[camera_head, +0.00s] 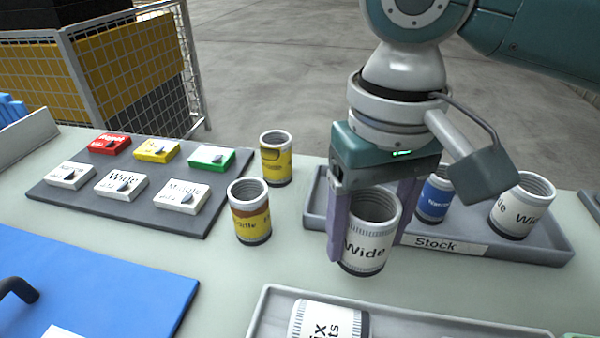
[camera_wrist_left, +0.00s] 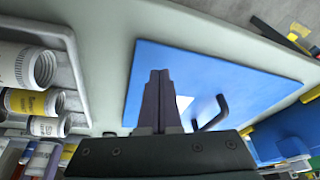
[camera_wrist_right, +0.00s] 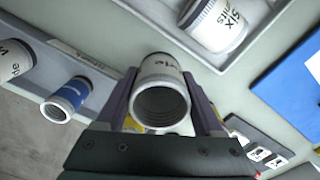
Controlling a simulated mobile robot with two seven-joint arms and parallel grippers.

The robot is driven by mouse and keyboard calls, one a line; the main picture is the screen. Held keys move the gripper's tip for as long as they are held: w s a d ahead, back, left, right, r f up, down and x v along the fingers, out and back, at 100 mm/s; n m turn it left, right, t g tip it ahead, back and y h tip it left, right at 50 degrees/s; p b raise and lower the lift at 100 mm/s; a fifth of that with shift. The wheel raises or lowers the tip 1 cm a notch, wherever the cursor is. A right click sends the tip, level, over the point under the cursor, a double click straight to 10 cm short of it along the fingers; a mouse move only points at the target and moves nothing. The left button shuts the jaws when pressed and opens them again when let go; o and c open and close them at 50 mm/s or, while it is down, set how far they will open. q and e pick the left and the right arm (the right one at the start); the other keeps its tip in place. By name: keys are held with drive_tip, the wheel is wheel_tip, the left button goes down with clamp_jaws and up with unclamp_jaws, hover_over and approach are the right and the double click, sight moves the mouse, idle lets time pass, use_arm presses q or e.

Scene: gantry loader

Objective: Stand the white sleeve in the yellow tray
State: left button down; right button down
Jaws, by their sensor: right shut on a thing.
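My right gripper (camera_head: 368,248) is shut on a white sleeve (camera_head: 366,256) marked "Wide", one finger on each side. The sleeve is upright, open end up, at the front edge of the grey Stock tray (camera_head: 315,212); I cannot tell whether it touches anything below. In the right wrist view the sleeve (camera_wrist_right: 162,80) sits between the fingers of the gripper (camera_wrist_right: 160,78). My left gripper (camera_wrist_left: 158,78) is shut and empty in the left wrist view, by a blue panel. I cannot make out a yellow tray in the head view.
The Stock tray also holds a blue sleeve (camera_head: 433,200) and another white sleeve (camera_head: 520,208). Two yellow-banded sleeves (camera_head: 252,222) (camera_head: 276,162) stand on the table left of it. A front tray (camera_head: 262,312) holds a white sleeve (camera_head: 325,318). A grey board (camera_head: 90,212) carries several knobbed blocks.

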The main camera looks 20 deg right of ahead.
sight(361, 257)
use_arm(q)
drive_tip(key=shift+f+b, duration=0.6)
drive_tip(key=shift+f, duration=0.05)
use_arm(e)
wheel_tip(361, 257, down, 4)
drive_tip(key=shift+r, duration=0.1)
drive_tip(key=shift+f, duration=0.25)
use_arm(q)
drive_tip(key=shift+d, duration=0.1)
use_arm(e)
drive_tip(key=shift+f, duration=0.1)
unclamp_jaws()
drive_tip(key=shift+f, duration=0.1)
